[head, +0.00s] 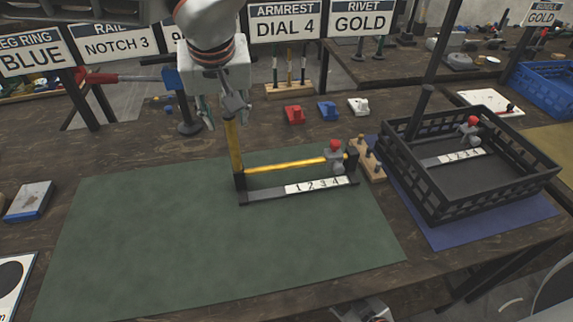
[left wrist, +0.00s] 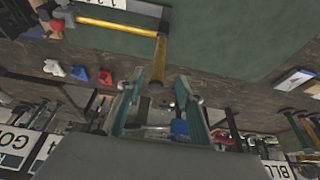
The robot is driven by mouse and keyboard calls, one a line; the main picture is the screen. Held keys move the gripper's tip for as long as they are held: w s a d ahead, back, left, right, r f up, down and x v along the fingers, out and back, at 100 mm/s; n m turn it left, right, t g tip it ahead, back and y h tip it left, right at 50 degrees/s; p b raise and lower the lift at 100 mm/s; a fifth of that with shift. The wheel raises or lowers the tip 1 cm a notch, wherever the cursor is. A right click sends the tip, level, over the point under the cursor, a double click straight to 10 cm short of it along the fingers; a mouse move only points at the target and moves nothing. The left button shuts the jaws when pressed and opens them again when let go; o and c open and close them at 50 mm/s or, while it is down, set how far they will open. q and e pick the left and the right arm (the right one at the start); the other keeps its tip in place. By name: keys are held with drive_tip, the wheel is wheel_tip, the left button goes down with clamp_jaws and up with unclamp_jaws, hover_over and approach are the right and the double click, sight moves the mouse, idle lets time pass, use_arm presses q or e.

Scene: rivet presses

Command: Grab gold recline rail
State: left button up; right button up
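A gold rail assembly stands on the green mat (head: 150,240). It has a dark base with a white strip marked 1 2 3 4 (head: 315,186), an upright gold bar (head: 235,150) at its left end and a level gold bar (head: 285,166). A grey part with a red knob (head: 335,156) sits at its right end. My left gripper (head: 222,115) is above and around the top of the upright bar. In the left wrist view its fingers (left wrist: 158,80) are apart, with the bar's end (left wrist: 157,72) between their tips, contact unclear. A grey part of mine (head: 370,312), perhaps the right gripper, shows at the bottom edge.
A black crate (head: 430,205) on a blue mat (head: 455,232) stands at the right, holding another 1-to-4 strip with a red knob. A wooden peg block (head: 368,160) sits beside the assembly. Red (head: 294,115), blue (head: 327,111) and white (head: 358,106) parts lie behind. Signs read RIVET GOLD (head: 361,18) and RAIL NOTCH 3 (head: 116,45).

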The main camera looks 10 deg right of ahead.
sight(230, 128)
use_arm(q)
drive_tip(key=x, duration=0.7)
drive_tip(key=shift+w+d+f, duration=0.1)
drive_tip(key=shift+d+f, duration=0.05)
drive_tip(key=shift+f, duration=0.15)
drive_tip(key=shift+r, duration=0.1)
clamp_jaws()
